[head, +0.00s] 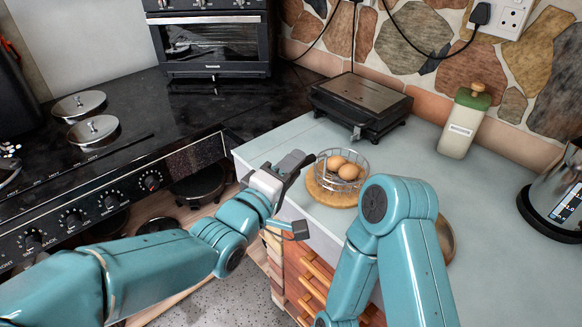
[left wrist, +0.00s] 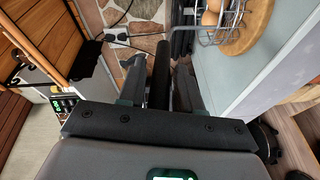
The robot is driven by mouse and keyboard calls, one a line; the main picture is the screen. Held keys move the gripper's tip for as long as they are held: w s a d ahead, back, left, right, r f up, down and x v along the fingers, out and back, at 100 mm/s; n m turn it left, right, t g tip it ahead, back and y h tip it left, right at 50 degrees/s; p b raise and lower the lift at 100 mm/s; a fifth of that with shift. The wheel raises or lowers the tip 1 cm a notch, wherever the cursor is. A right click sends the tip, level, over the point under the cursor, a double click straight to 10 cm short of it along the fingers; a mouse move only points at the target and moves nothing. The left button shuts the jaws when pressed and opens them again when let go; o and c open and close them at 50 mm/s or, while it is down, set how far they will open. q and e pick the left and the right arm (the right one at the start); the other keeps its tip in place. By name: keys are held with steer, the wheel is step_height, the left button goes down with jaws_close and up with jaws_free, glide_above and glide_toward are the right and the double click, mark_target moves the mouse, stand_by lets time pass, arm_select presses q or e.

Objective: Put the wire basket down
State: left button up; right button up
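The wire basket (head: 343,182), holding brown eggs (head: 348,171), sits upright on a round wooden board (head: 325,194) near the counter's left edge. It appears to rest on the board. The basket (left wrist: 218,37) and board (left wrist: 258,30) also show at the top right of the left wrist view. My left gripper (head: 303,164) is just left of the basket. In the left wrist view its fingers stand apart, with a dark bar (left wrist: 161,75), seemingly the basket's handle, between them and gaps on both sides. My right arm shows in front, but its gripper is out of view.
A black press-like appliance (head: 361,104) stands behind the basket, and a cream bottle with a green top (head: 464,124) is to its right. A kettle (head: 560,195) is at the far right. The stove (head: 100,190) lies left, across a gap. The right counter has free room.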

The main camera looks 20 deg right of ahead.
arm_select(q)
steer(key=shift+o, duration=0.6)
steer(key=shift+r, duration=0.15)
